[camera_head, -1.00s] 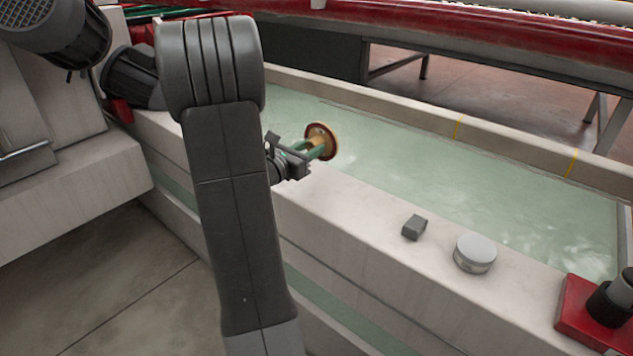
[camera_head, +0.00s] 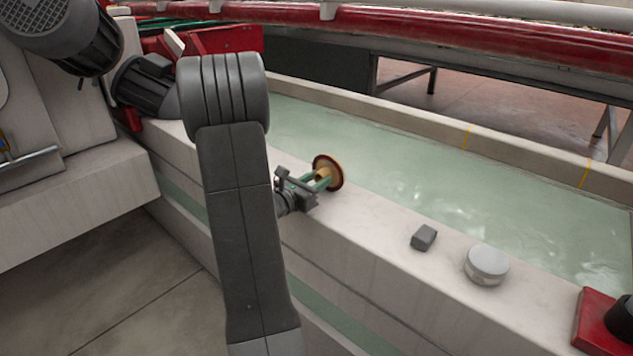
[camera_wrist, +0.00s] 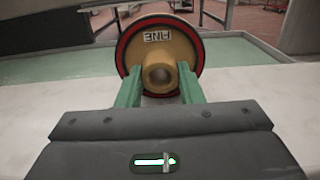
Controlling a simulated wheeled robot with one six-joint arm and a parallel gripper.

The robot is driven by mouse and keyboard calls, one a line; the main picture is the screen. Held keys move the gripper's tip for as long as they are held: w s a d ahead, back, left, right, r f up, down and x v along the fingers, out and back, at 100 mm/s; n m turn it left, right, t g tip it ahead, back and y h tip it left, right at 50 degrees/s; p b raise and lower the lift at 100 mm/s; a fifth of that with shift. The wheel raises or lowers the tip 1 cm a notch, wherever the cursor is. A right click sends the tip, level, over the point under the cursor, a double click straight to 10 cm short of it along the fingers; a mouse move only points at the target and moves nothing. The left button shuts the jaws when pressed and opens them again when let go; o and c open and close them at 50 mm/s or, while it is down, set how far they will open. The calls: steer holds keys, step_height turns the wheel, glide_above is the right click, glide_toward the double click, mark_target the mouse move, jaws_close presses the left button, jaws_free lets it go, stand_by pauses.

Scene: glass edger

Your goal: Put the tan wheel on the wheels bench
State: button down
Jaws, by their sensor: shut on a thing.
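The tan wheel (camera_head: 325,172) has a dark red rim and a tan hub. My gripper (camera_head: 318,181) is shut on its hub and holds it at the inner edge of the pale ledge, beside the water trough. In the wrist view the wheel (camera_wrist: 160,42) faces me upright, with lettering on its face and the hub between the green fingers of my gripper (camera_wrist: 160,85). I cannot tell any wheels bench for certain in these views.
A trough of greenish water (camera_head: 400,165) runs along the pale ledge (camera_head: 375,260). A small dark block (camera_head: 424,237) and a round grey cap (camera_head: 487,264) stand on the ledge. A red mount (camera_head: 600,318) is at the lower right. A dark motor (camera_head: 145,88) is at left.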

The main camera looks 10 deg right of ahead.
steer(key=c, duration=1)
jaws_free()
steer(key=shift+r+p, duration=0.2)
steer(key=shift+p, duration=0.15)
